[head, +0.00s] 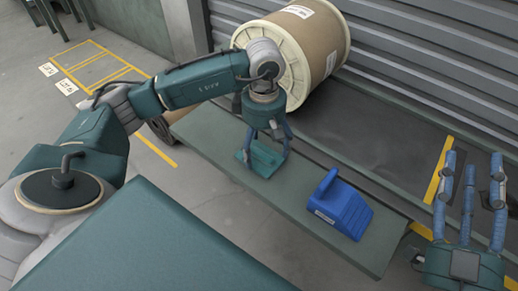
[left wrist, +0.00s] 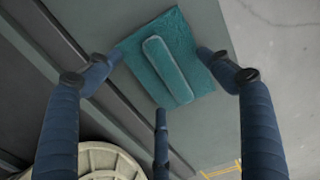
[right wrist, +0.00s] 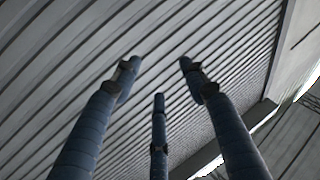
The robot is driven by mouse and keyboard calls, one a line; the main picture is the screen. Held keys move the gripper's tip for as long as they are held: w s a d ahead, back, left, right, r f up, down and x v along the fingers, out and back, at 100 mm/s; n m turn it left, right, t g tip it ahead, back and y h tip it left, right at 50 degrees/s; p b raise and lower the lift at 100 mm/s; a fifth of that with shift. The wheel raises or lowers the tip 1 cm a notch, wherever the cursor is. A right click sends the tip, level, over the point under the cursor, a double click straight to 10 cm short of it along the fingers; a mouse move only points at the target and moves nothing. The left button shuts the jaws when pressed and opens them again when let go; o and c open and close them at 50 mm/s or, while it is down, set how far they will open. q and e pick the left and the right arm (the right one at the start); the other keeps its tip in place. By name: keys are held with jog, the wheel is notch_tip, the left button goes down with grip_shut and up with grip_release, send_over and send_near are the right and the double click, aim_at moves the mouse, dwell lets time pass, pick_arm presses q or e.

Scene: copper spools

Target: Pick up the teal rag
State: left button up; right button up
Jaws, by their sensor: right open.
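The teal rag (head: 266,161) lies flat on the grey-green shelf in front of the spool, with a raised fold along its middle. My left gripper (head: 264,150) points down right over it. In the left wrist view, the rag (left wrist: 185,45) shows between spread fingers (left wrist: 160,70). Two fingertips overlap its left and right edges, and the third lies by its lower side. The fingers are apart and not closed on the fold; I cannot tell whether the tips touch the cloth. My right gripper (head: 471,185) is open, empty, fingers upward at the right; its wrist view shows only shutter and wall.
A blue wedge-shaped block (head: 340,207) with a handle sits on the shelf (head: 226,155) right of the rag. A large spool (head: 318,45) stands behind, close to my left gripper. A corrugated shutter (head: 420,50) closes the back. A teal surface (head: 150,245) fills the front left.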

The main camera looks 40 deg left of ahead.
pick_arm(q)
jog(key=shift+s+f, duration=0.1)
jog(key=shift+s, duration=0.05)
jog(key=c, duration=0.6)
jog(key=shift+f, duration=0.15)
jog(key=shift+c, duration=1.1)
pick_arm(e)
jog(key=shift+s, duration=0.2)
jog(key=shift+d, duration=0.1)
jog(key=shift+f, duration=0.1)
